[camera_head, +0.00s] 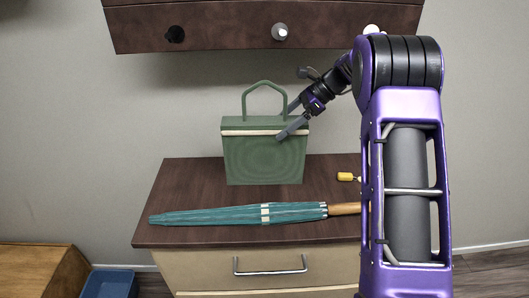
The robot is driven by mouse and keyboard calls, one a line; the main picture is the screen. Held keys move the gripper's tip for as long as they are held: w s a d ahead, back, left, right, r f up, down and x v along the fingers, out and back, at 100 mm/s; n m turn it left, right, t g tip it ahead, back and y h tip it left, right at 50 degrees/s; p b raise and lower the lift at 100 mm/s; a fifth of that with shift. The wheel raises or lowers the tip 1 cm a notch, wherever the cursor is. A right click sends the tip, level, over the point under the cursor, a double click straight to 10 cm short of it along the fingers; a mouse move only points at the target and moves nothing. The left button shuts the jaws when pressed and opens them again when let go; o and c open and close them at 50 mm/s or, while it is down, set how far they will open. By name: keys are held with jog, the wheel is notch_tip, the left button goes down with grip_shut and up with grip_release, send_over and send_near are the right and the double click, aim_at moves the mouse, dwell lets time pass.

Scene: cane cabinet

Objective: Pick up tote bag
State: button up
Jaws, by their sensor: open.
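A green tote bag (262,158) stands upright on the dark wooden cabinet top, with a pale band near its upper edge and a looped handle above. My gripper (284,122) reaches in from the right at the bag's upper right side. Its fingers are open: one lies across the front of the bag near the pale band, the other is up by the right side of the handle. I cannot tell whether either finger touches the bag.
A teal umbrella (237,215) with a wooden handle lies along the front of the cabinet top (185,184). A small yellow object (345,177) lies to the right. A dark wall shelf with knobs (232,22) hangs above. A blue bin (108,284) stands on the floor at lower left.

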jog(key=shift+a, duration=0.7)
jog(key=shift+a+f, duration=0.25)
jog(key=shift+f, duration=0.2)
grip_shut()
